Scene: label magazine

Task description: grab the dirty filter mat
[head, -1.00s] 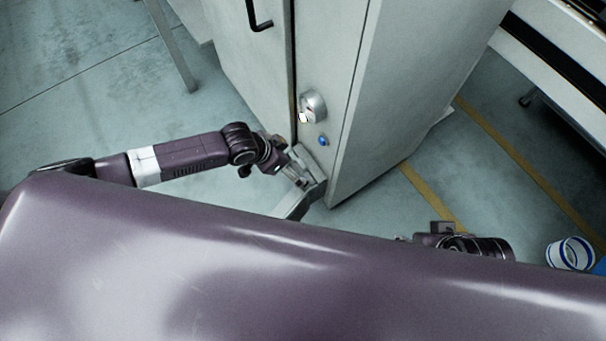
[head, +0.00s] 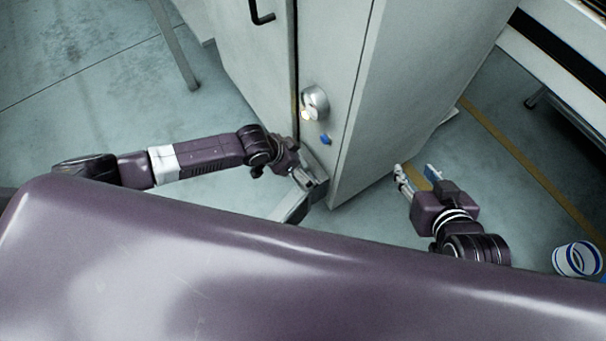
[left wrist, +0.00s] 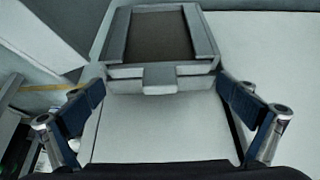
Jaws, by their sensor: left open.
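In the left wrist view, a dark brownish-grey mat (left wrist: 160,38) lies inside a grey frame (left wrist: 117,35) with a short tab (left wrist: 159,79) at its near edge. It looks like the dirty filter mat. My left gripper (left wrist: 160,100) is open, with one finger on each side of the tab and nothing visibly held. In the head view my left gripper (head: 308,181) is low at the cabinet's front, by a grey tray-like part (head: 291,207). The mat cannot be made out there. My right gripper (head: 418,176) is open and empty, right of the cabinet.
The tall grey cabinet (head: 400,100) has a black handle (head: 262,18), a round metal knob (head: 315,98) and a blue button (head: 325,140). A white container with blue bands (head: 576,259) stands at the right. Floor between my right gripper and the container is clear.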

